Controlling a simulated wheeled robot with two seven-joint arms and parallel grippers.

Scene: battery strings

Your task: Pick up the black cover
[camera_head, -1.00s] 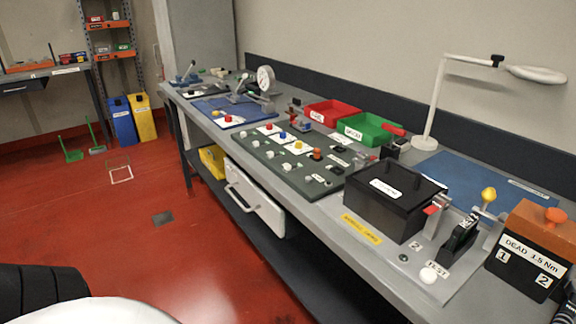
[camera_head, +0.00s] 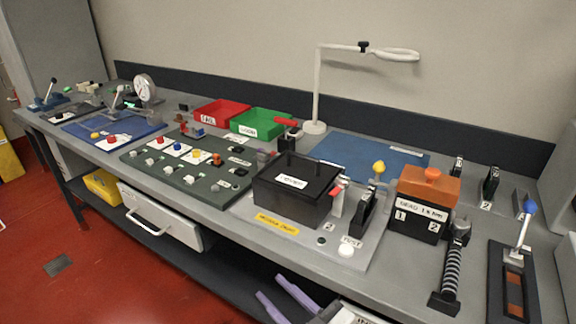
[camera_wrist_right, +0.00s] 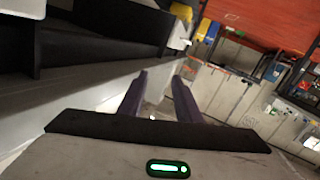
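A black box-shaped cover (camera_head: 288,207) with a white label on top sits on a grey panel on the workbench, right of the middle in the head view. A yellow label lies in front of it. My right gripper (camera_head: 280,298) shows at the bottom of the head view, below the front edge of the bench and apart from the cover. Its two purple fingers are spread with nothing between them, as the right wrist view (camera_wrist_right: 158,95) also shows. My left gripper is not in view.
An orange-topped black box (camera_head: 423,208) and a black lever unit (camera_head: 363,212) stand right of the cover. A button board (camera_head: 190,165) lies left. Red (camera_head: 222,112) and green (camera_head: 262,123) bins stand behind. A white lamp (camera_head: 317,90) rises at the back.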

